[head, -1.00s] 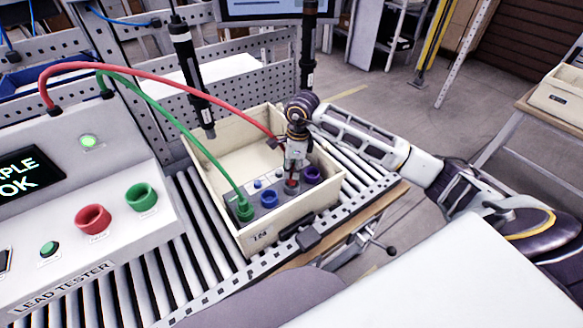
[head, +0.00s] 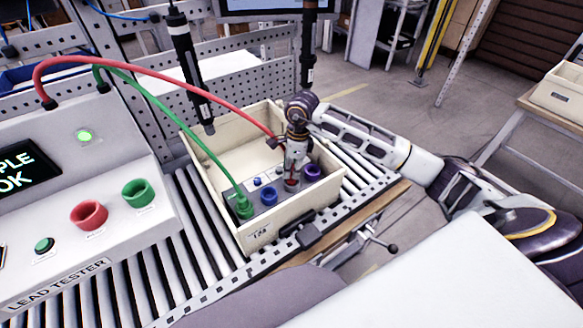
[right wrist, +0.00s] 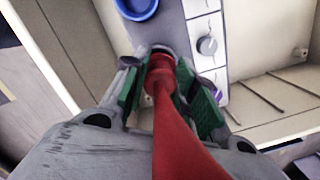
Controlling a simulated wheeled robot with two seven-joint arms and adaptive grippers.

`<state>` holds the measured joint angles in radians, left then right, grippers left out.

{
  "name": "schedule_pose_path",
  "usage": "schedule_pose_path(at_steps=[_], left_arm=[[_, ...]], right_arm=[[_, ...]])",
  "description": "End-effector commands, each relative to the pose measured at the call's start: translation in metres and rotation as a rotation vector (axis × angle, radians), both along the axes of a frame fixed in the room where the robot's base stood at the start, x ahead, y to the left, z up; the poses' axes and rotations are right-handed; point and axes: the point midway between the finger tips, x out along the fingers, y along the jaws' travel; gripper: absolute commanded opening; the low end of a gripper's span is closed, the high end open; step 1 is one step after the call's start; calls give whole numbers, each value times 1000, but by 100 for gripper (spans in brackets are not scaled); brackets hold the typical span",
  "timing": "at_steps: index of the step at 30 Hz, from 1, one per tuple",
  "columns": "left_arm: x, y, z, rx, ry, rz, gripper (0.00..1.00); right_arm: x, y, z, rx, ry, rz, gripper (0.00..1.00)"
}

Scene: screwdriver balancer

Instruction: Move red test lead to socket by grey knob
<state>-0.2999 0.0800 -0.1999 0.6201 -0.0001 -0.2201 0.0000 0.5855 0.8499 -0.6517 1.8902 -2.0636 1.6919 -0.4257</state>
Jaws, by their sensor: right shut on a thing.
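My right gripper (head: 291,178) is over the socket panel in the cream box, shut on the red test lead's plug. In the right wrist view the red plug (right wrist: 160,76) sits between green-padded fingers (right wrist: 168,92), its tip at the panel, beside the grey knob (right wrist: 207,46). The fingers hide the socket there, so I cannot tell how deep the plug sits. The red lead (head: 160,77) arcs back to the tester. The green lead's plug (head: 243,207) is at the panel's left end. A blue socket (head: 268,196) and a purple socket (head: 312,172) flank the gripper. My left gripper is not in view.
The cream box (head: 262,236) stands on a roller conveyor (head: 190,222). The lead tester (head: 105,170) is at left, its screen partly reading "OK". Two hanging screwdrivers (head: 188,62) (head: 308,50) come down close behind and above the box.

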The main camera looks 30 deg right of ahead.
Motion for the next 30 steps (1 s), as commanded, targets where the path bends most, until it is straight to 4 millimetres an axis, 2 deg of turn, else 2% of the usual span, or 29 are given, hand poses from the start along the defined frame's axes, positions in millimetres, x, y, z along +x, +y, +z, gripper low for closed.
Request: schedule_pose_path(at_steps=[30], left_arm=[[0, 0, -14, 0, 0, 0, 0]], right_arm=[[0, 0, -16, 0, -1, 0, 0]])
